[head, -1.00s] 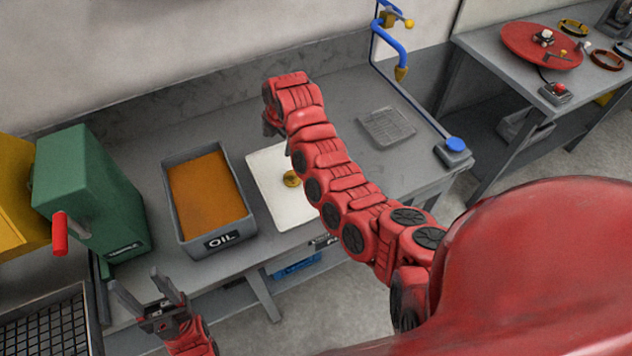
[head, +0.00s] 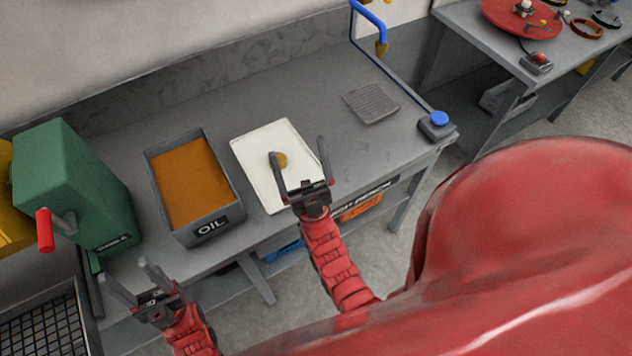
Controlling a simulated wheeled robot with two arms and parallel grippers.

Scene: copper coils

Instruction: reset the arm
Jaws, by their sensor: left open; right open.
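My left gripper (head: 140,284) is open and empty at the lower left, in front of the bench's front edge. My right gripper (head: 300,163) is open, its fingers pointing away over the front part of a white board (head: 248,158). A small brass-coloured coil (head: 280,159) shows on the board close to the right gripper's left finger. It looks apart from the jaws, but I cannot tell the height between them.
A grey tray of orange oil (head: 212,222) stands left of the board. A green machine with a red handle (head: 75,180) is further left. A wire rack (head: 372,103) and a blue-topped stand (head: 437,122) are to the right. A black grid (head: 45,325) lies lower left.

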